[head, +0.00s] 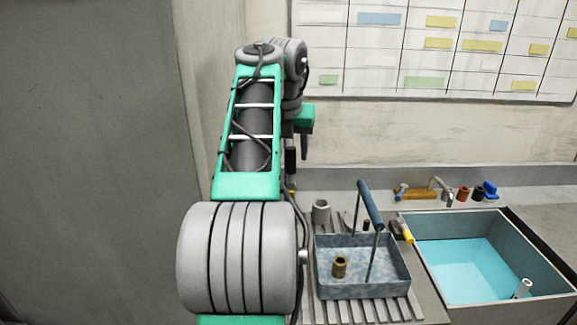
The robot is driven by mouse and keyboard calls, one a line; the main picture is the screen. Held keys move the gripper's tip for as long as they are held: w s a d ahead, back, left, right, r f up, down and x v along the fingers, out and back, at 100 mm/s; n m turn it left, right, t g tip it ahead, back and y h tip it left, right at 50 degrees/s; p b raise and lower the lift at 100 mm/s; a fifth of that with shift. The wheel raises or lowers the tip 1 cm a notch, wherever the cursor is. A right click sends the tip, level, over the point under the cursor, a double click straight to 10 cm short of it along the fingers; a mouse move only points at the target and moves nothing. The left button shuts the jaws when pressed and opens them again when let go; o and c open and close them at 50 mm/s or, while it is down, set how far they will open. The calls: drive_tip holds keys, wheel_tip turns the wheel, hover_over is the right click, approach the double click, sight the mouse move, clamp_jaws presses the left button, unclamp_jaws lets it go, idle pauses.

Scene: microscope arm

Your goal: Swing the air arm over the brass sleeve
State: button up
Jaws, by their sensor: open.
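A brass sleeve (340,266), a short hollow cylinder, stands upright inside a blue-grey metal tray (391,277). A blue-grey bar on thin rods, the tray's carrying handle (370,205) by its look, rises above the tray and leans to the right. A small curved metal spout (441,187) stands behind the basin; I cannot tell whether it is the air arm. My gripper (297,165) is mostly hidden behind my arm, up and to the left of the sleeve. It is open and apart from the tray.
The tray sits on a ribbed drainboard (395,309). A grey cup (320,211) stands behind it. A yellow-ended tool (403,231) lies between tray and basin. The basin (480,268) holds blue liquid and a white tube (523,288). Small dark, red and blue items line the back ledge.

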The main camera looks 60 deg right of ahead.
drive_tip(key=shift+x, duration=1.65)
drive_tip(key=shift+w, duration=0.1)
drive_tip(key=shift+c, duration=0.4)
clamp_jaws()
